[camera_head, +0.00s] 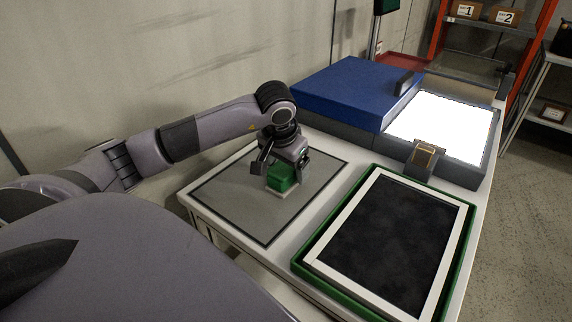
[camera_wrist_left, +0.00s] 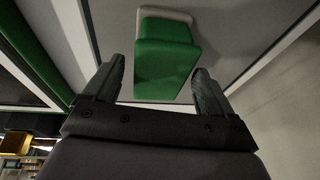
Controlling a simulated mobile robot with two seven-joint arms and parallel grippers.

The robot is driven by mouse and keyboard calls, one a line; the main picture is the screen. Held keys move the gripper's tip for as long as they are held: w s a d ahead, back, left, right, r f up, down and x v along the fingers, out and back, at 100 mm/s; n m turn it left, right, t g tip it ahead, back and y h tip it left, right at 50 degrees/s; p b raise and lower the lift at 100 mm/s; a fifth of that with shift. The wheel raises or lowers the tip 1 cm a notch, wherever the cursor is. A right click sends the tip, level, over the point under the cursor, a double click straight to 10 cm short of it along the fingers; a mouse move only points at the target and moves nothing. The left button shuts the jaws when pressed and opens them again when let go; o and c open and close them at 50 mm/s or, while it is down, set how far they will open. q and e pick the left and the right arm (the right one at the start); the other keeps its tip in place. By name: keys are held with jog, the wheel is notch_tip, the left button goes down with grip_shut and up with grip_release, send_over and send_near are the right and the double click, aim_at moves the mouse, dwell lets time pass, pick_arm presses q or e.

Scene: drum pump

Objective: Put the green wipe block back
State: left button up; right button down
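The green wipe block (camera_head: 281,178) with a pale base sits on the grey mat (camera_head: 226,193) on the table. In the left wrist view, the block (camera_wrist_left: 166,62) lies just beyond and between the fingertips. My left gripper (camera_head: 283,165) is over the block from above, its fingers on either side. In the left wrist view, the left gripper (camera_wrist_left: 156,78) is open, with a visible gap between each finger and the block. My right gripper is not in view.
A green tray with a white-framed dark panel (camera_head: 350,209) lies at the front right of the mat. Behind stand a blue-lidded box (camera_head: 345,88) and a bright light panel (camera_head: 445,125). A small brown-and-grey item (camera_head: 424,157) stands at the light panel's front edge.

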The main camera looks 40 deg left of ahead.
pick_arm(q)
jog(key=shift+r, duration=0.15)
jog(key=p+v, duration=0.1)
jog(key=v, duration=1.1)
dwell(0.4)
